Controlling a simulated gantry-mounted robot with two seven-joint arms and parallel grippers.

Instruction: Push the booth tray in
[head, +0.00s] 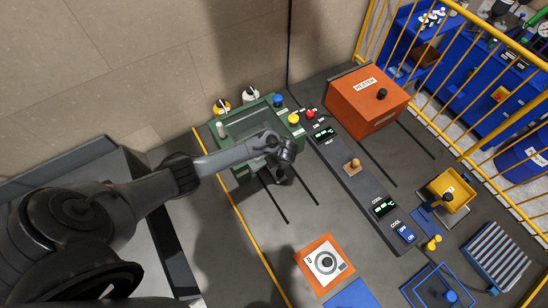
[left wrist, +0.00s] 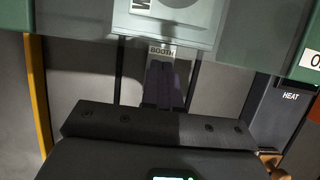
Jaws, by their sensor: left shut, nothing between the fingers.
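The green booth (head: 240,122) stands against the back wall, with a glass front. In the left wrist view its glass (left wrist: 178,22) is at the top. A grey piece labelled BOOTH (left wrist: 161,50), apparently the tray's front, shows just below the glass, between two dark rails (left wrist: 123,75). How far in the tray sits is unclear. My left gripper (left wrist: 165,86) is shut and empty, its dark fingertips just below the label. I cannot tell whether they touch the tray. In the head view my wrist hides most of the tray. My right gripper is not in view.
A control strip (head: 352,168) with displays and a knob runs to the right of the booth. An orange heater box (head: 365,98) stands at the back right.

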